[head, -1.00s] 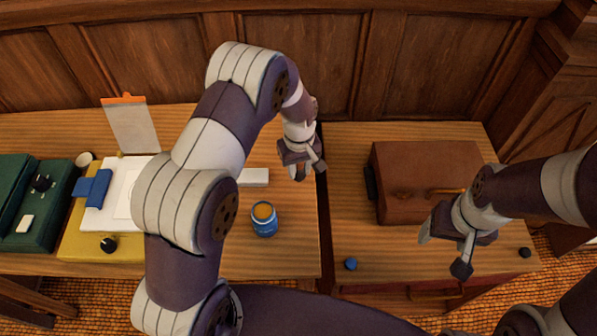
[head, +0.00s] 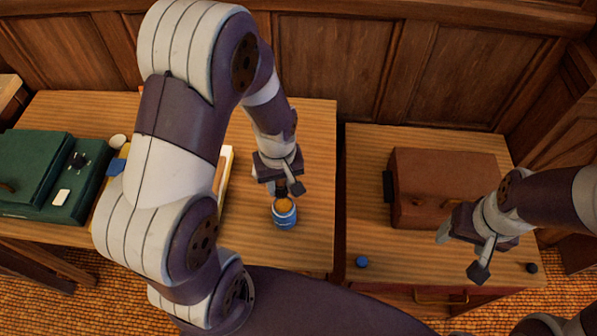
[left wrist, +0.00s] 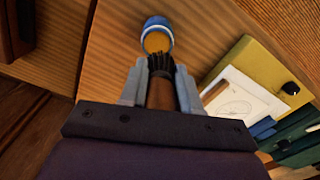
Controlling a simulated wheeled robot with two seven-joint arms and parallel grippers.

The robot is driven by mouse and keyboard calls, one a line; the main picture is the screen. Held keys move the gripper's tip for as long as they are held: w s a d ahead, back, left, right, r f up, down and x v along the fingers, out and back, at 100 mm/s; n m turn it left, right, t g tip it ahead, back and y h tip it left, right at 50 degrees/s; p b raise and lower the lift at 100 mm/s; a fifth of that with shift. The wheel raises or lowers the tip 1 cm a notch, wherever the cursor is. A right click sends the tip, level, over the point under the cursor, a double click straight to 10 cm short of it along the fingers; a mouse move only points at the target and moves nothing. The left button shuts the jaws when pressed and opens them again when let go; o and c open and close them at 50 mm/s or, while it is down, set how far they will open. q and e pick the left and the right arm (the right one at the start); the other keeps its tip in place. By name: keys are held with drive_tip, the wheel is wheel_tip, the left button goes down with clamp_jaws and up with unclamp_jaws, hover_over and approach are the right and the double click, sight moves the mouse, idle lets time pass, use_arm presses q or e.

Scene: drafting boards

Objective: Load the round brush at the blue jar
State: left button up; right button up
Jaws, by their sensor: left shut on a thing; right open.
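The blue jar (head: 285,215) stands upright and open on the left table, with orange-tan contents showing at its mouth. In the left wrist view the jar (left wrist: 156,27) is just beyond the brush tip. My left gripper (head: 281,184) is shut on the round brush (left wrist: 161,88), which has a brown handle and dark bristles. In the head view the dark bristles (head: 281,192) point down at the jar's mouth. Whether they touch the contents I cannot tell. My right gripper (head: 462,256) is open and empty over the right table.
A brown case (head: 440,180) lies on the right table, with a blue cap (head: 361,262) and a dark knob (head: 532,268) near the front edge. A green case (head: 40,165) is at far left. The yellow board (left wrist: 245,60) with paper is mostly behind my left arm. A gap separates the tables.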

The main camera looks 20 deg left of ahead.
use_arm(q)
drive_tip(key=shift+w+d+f+b, duration=0.1)
drive_tip(key=shift+f+b, duration=0.2)
drive_tip(key=shift+f, duration=0.1)
drive_tip(key=shift+w+d+f+b, duration=0.1)
drive_tip(key=shift+f+b, duration=0.15)
drive_tip(key=shift+f, duration=0.1)
drive_tip(key=b, duration=0.4)
hover_over(283, 206)
wheel_tip(283, 206, down, 4)
drive_tip(key=shift+w+f, duration=0.1)
drive_tip(key=shift+f, duration=0.25)
drive_tip(key=shift+f+b, duration=0.45)
drive_tip(key=shift+b, duration=0.15)
drive_tip(key=shift+f, duration=0.1)
idle(0.8)
wheel_tip(283, 206, up, 7)
drive_tip(key=p, duration=0.7)
drive_tip(key=shift+p, duration=0.3)
